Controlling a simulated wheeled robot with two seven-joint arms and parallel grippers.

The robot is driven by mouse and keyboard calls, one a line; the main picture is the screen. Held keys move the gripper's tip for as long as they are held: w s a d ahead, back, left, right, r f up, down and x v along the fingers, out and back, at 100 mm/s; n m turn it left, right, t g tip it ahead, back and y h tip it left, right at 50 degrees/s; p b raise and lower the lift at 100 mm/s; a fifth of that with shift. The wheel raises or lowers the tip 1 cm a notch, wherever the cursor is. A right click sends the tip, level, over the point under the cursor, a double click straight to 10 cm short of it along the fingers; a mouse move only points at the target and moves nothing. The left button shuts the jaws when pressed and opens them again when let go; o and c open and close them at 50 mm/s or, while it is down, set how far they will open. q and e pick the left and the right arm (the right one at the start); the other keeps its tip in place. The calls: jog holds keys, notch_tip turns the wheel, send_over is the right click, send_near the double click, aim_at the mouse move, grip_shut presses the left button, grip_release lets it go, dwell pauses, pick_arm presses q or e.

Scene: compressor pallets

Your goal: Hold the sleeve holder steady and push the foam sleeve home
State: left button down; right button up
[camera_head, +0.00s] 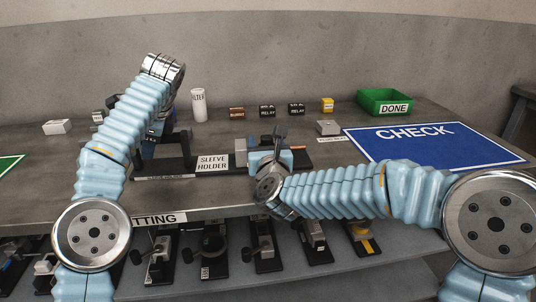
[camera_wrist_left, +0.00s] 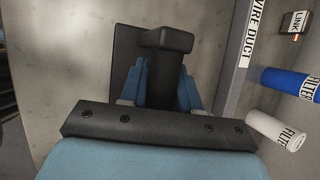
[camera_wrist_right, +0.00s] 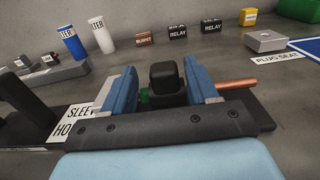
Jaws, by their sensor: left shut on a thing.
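The sleeve holder (camera_head: 213,172) is a long black base with a white label, lying on the table. My left gripper (camera_head: 160,138) is shut on a black upright part (camera_wrist_left: 165,40) at the holder's left end; the left wrist view shows this part between its blue fingers. My right gripper (camera_wrist_right: 165,90) is low over the holder's right part. Its fingers stand apart on either side of a black knob (camera_wrist_right: 168,75), with a small gap at the left finger. A copper rod (camera_wrist_right: 238,85) sticks out to the right beyond them. I cannot make out the foam sleeve clearly; the fingers hide that area.
A blue CHECK mat (camera_head: 430,143) lies at the right, with a green DONE bin (camera_head: 385,100) behind it. A white filter cylinder (camera_head: 198,106) and several small labelled blocks stand along the back. A grey plug seat block (camera_head: 328,128) stands behind the holder.

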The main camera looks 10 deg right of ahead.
pick_arm(q)
jog(key=shift+d+f, duration=0.1)
jog(key=shift+f, duration=0.1)
pick_arm(e)
jog(key=s, duration=0.8)
jog(key=shift+s+a, duration=0.2)
jog(key=shift+s, duration=0.2)
pick_arm(q)
jog(key=c, duration=0.9)
grip_release()
jog(key=shift+w, duration=0.1)
pick_arm(e)
jog(key=shift+w+f, duration=0.1)
pick_arm(q)
jog(key=shift+o, duration=0.8)
jog(key=shift+r, duration=0.1)
jog(key=shift+r, duration=0.1)
